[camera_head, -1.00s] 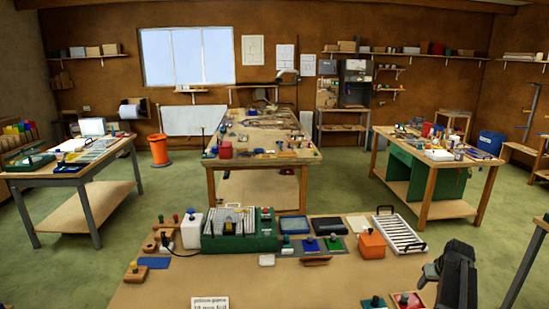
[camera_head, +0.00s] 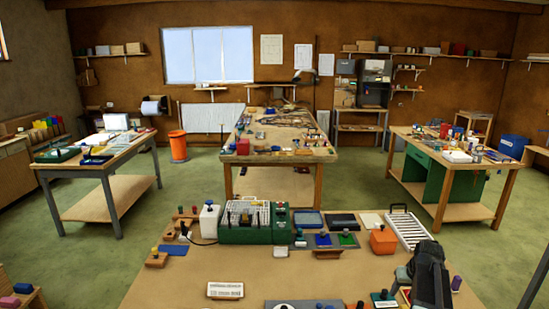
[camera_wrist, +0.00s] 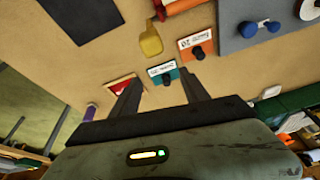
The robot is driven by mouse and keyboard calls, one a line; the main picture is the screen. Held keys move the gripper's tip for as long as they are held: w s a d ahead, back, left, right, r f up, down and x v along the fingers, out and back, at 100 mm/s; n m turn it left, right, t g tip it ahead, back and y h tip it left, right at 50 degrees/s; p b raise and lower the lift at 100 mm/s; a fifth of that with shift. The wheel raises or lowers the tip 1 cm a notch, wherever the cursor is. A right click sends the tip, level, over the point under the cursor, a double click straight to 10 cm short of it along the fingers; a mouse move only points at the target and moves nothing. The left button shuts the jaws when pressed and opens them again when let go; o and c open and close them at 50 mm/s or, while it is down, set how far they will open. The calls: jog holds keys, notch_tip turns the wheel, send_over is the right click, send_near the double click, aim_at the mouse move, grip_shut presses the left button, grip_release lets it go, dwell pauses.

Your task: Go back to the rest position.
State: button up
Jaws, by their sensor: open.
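My gripper (camera_wrist: 160,98) is open and empty in the wrist view, its two dark fingers spread apart above the near bench. A teal card with a dark knob (camera_wrist: 163,74) shows just past the fingertips. In the head view my dark arm (camera_head: 430,275) stands at the right side of the near bench (camera_head: 195,265). The fingertips are not clear there.
On the near bench are a green rack machine (camera_head: 245,222), an orange block (camera_head: 383,240), a white wire rack (camera_head: 408,228) and a white label plate (camera_head: 225,290). Other worktables stand behind, at left (camera_head: 95,165), centre (camera_head: 275,150) and right (camera_head: 450,165). Green floor lies between them.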

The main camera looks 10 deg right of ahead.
jog(key=s+a+f+n+g, duration=0.1)
jog(key=s+a+n, duration=0.15)
jog(key=a, duration=1.65)
jog(key=s+a+n+g, duration=0.15)
jog(key=s+a, duration=0.25)
jog(key=a, duration=1.4)
jog(key=shift+m+g+y, duration=0.3)
jog(key=shift+m+g, duration=0.1)
jog(key=shift+g, duration=0.15)
jog(key=f+b, duration=0.4)
jog(key=s+f+b, duration=0.1)
jog(key=f+b, duration=0.7)
jog(key=shift+s+d+f+b, duration=0.3)
jog(key=shift+s, duration=0.05)
jog(key=shift+r, duration=0.15)
